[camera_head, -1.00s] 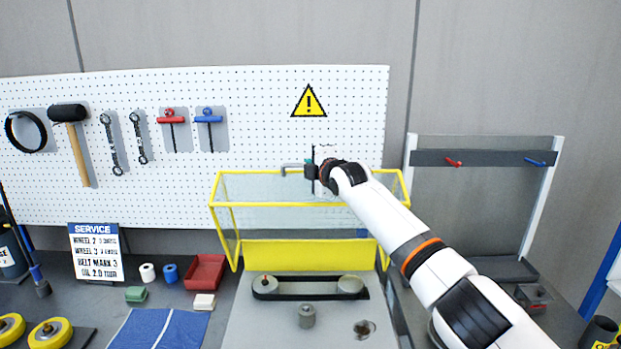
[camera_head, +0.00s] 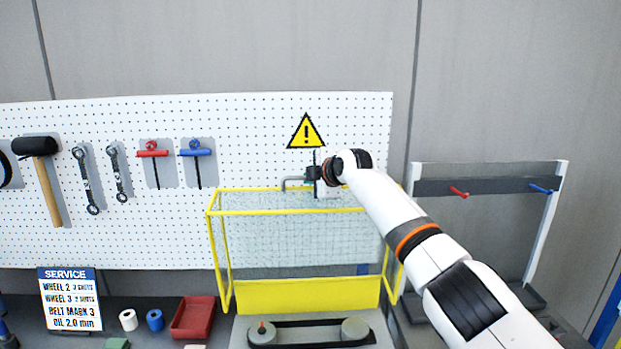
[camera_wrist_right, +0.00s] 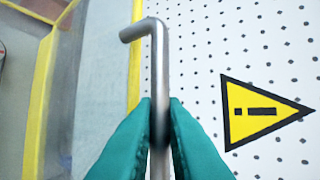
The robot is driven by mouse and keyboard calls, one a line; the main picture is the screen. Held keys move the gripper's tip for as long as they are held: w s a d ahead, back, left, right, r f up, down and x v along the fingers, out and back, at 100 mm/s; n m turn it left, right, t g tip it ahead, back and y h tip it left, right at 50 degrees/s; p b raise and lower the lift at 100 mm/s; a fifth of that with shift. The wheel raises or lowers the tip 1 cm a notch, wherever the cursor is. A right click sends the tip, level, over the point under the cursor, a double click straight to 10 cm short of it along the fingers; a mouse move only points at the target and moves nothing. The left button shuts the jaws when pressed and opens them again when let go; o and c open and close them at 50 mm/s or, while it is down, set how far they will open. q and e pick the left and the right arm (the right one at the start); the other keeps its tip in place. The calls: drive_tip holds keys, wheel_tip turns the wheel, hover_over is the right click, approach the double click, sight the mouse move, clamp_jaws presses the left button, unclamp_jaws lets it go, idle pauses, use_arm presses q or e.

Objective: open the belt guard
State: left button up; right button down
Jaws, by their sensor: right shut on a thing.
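The belt guard (camera_head: 295,294) is a yellow-framed, clear-panelled cover. It stands raised and tilted up at the back of the machine, in front of the pegboard. The belt and its two pulleys (camera_head: 308,333) lie uncovered below it. A grey bent handle (camera_head: 292,184) is on the guard's top edge. My right gripper (camera_head: 314,174) is at this handle. In the right wrist view its teal fingers (camera_wrist_right: 159,125) are shut on the metal handle bar (camera_wrist_right: 158,62). My left gripper is not in view.
A pegboard (camera_head: 250,130) with a mallet, wrenches and T-handle tools stands behind. A warning triangle (camera_head: 306,132) is just above the gripper. A red tray (camera_head: 193,317) and a service sign (camera_head: 69,299) are at the left. A grey rack (camera_head: 490,177) stands at the right.

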drive_tip(key=c, duration=1.8)
unclamp_jaws()
drive_tip(key=shift+a+f, duration=0.1)
drive_tip(key=shift+f, duration=0.1)
drive_tip(key=shift+o, duration=0.2)
drive_tip(key=shift+s+r+b, duration=0.1)
drive_tip(key=shift+s+b, duration=0.1)
drive_tip(key=shift+b, duration=0.3)
drive_tip(key=b+v, duration=0.2)
drive_tip(key=shift+s+d+b, duration=0.3)
drive_tip(key=shift+s+b, duration=0.05)
drive_tip(key=shift+b, duration=0.05)
drive_tip(key=b+v, duration=0.3)
drive_tip(key=v, duration=0.5)
drive_tip(key=shift+s+r+b, duration=0.2)
drive_tip(key=shift+r+b, duration=0.15)
drive_tip(key=shift+b, duration=0.05)
